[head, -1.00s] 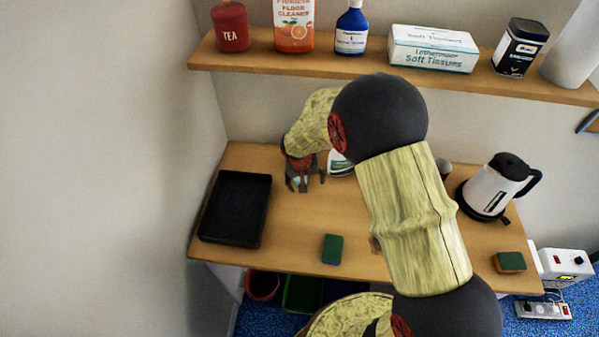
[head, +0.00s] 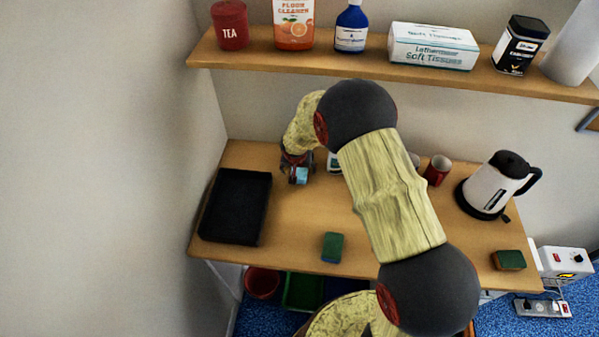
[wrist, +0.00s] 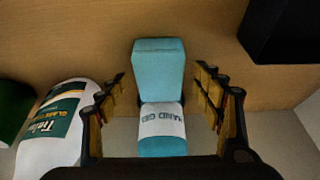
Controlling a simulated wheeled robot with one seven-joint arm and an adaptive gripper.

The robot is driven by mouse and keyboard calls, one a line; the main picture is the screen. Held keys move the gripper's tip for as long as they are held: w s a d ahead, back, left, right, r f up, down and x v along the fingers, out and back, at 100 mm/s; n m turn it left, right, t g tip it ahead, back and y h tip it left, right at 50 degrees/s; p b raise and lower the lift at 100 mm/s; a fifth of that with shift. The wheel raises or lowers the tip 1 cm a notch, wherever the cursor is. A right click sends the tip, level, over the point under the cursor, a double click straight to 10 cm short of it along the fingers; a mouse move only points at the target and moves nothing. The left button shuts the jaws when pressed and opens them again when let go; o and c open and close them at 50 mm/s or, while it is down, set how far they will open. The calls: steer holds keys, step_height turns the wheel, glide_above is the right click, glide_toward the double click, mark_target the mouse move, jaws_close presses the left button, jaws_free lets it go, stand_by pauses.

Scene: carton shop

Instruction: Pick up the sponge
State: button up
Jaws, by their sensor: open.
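A green and blue sponge (head: 332,247) lies near the table's front edge, left of centre. Another sponge (head: 508,260), green on top with an orange-brown side, lies at the front right. My gripper (head: 297,165) is at the back left of the table, apart from both sponges. In the wrist view my gripper (wrist: 163,92) is open, with a light blue hand gel bottle (wrist: 158,65) between its spread fingers. The bottle also shows in the head view (head: 301,176). No sponge can be made out for certain in the wrist view.
A black tray (head: 236,207) is at the left. A white cleaner bottle (wrist: 55,130) stands beside my gripper. A red mug (head: 437,170) and a kettle (head: 492,186) are at the back right. A loaded shelf (head: 370,64) runs above. The table's middle front is mostly clear.

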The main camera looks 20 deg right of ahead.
steer(key=shift+w+f, duration=0.2)
steer(key=shift+f, duration=0.15)
steer(key=shift+c, duration=0.5)
steer(key=c, duration=0.7)
steer(key=shift+c, duration=0.3)
